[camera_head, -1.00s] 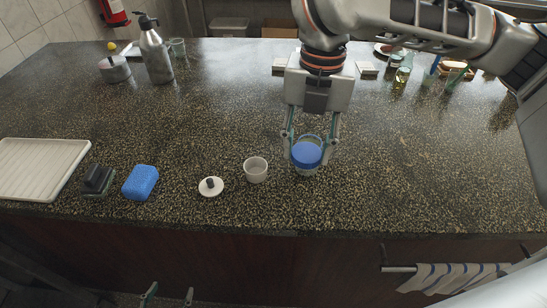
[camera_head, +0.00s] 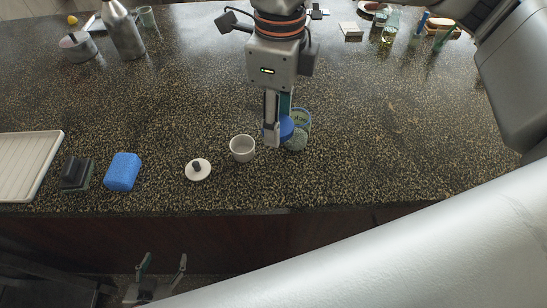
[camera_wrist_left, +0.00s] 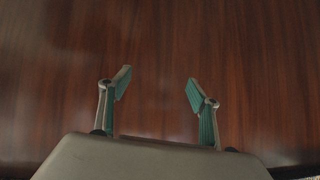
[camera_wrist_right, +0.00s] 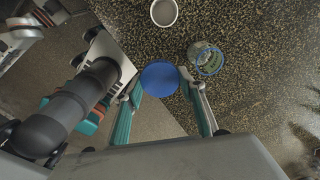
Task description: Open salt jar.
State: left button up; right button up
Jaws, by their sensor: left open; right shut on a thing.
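The salt jar (camera_head: 302,120) is a clear glass jar with a label, standing on the speckled counter. In the right wrist view the jar (camera_wrist_right: 207,60) shows an open mouth with a blue rim. The blue lid (camera_wrist_right: 160,78) is off the jar, between the fingers of my right gripper (camera_wrist_right: 161,80), beside the jar. In the head view the lid (camera_head: 287,128) is partly hidden behind the finger of my right gripper (camera_head: 272,138). My left gripper (camera_head: 164,262) is open and empty, below the counter edge, facing the brown wooden front (camera_wrist_left: 157,40).
A small white cup (camera_head: 242,148) stands just left of the jar, with a white knobbed lid (camera_head: 198,172) beyond it. A blue sponge (camera_head: 123,172), a dark block (camera_head: 77,173) and a ribbed tray (camera_head: 25,165) lie further left. The counter's middle is clear.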

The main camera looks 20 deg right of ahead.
jog(key=b, duration=0.1)
send_over(277, 174)
notch_tip(277, 174, down, 11)
jog(key=shift+f, duration=0.25)
notch_tip(277, 174, down, 4)
jog(key=shift+r+b, duration=0.25)
jog(key=shift+b, duration=0.25)
jog(key=shift+f, duration=0.2)
pick_arm(q)
jog(key=shift+w+d+r+t+h, duration=0.15)
jog(key=shift+w+d+r+h, duration=0.15)
jog(key=shift+d, duration=0.2)
jog(key=shift+w+d+r+t+h, duration=0.1)
jog(key=shift+w+d+r+t, duration=0.05)
jog(key=shift+w+d, duration=0.3)
pick_arm(e)
jog(key=shift+f, duration=0.1)
jog(key=o, duration=1.2)
pick_arm(q)
jog(key=shift+s, duration=0.1)
pick_arm(e)
jog(key=shift+o, duration=0.2)
pick_arm(q)
jog(key=shift+f, duration=0.15)
